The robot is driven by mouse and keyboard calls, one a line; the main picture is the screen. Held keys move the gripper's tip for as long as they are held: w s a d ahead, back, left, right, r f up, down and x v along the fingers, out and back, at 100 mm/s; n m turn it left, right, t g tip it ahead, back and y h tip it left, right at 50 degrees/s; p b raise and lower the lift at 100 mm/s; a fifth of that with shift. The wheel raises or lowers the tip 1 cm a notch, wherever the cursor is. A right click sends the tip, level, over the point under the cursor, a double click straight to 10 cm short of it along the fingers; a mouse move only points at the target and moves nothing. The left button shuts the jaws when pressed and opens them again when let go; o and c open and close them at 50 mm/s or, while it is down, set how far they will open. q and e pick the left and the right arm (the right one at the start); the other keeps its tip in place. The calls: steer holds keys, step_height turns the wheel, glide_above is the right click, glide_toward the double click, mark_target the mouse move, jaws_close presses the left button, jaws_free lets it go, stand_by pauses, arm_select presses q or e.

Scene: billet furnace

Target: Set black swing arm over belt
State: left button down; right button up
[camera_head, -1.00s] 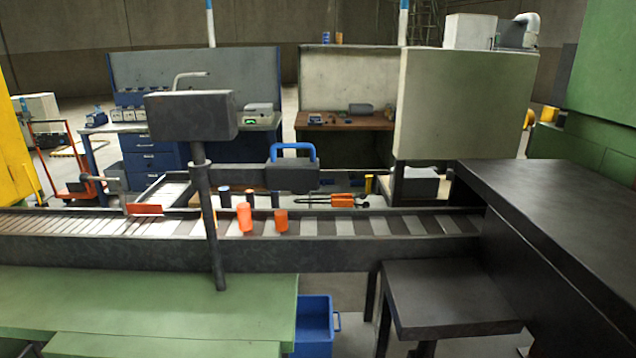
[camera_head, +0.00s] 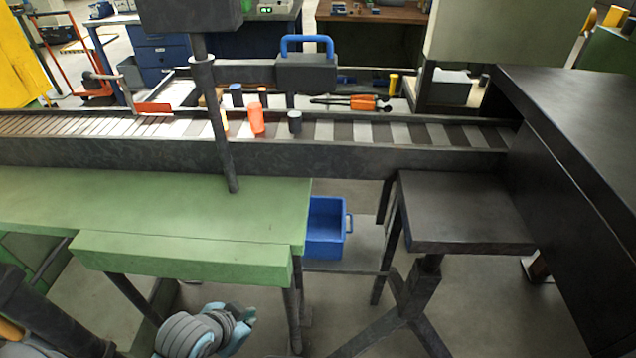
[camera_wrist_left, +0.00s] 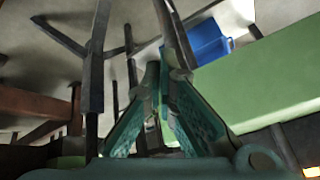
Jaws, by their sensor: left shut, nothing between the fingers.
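The black swing arm (camera_head: 250,76) reaches right from a dark post (camera_head: 215,120) at the belt's near side. Its end is a black box (camera_head: 306,73) with a blue handle (camera_head: 307,41). In the head view the box shows above the far rail of the belt (camera_head: 390,132); I cannot tell its exact depth over the belt. My left gripper (camera_head: 238,324) is low at the bottom of the head view, below the green bench and well apart from the handle. In the left wrist view its teal fingers (camera_wrist_left: 157,85) are shut and empty. My right gripper is not in view.
An orange cylinder (camera_head: 256,118) and a dark one (camera_head: 295,122) stand on the belt. The green bench (camera_head: 150,210) lies in front, with a blue bin (camera_head: 326,228) beside it. A black stand (camera_head: 465,212) and large black housing (camera_head: 570,130) are at right.

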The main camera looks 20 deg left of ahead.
mark_target(332, 92)
arm_select(q)
steer(key=w+d+r+m+t+h, duration=0.1)
steer(key=w+r+m+t+h, duration=0.15)
steer(key=w+r+m, duration=0.65)
steer(key=w+d+r+m+t+h, duration=0.3)
steer(key=w+r, duration=0.4)
steer(key=r, duration=0.6)
step_height(332, 92, up, 15)
steer(key=w+m+t+h, duration=0.2)
steer(key=m+t+h, duration=0.2)
steer(key=m, duration=0.4)
steer(key=shift+y, duration=0.25)
steer(key=p+x, duration=0.1)
steer(key=x, duration=0.3)
steer(key=a+x, duration=0.1)
steer(key=x, duration=0.3)
steer(key=w+a+p+x, duration=0.1)
steer(key=x, duration=0.3)
steer(key=shift+w+f+p, duration=0.2)
steer(key=shift+w+p, duration=0.15)
steer(key=shift+w+d, duration=0.1)
steer(key=shift+d, duration=0.05)
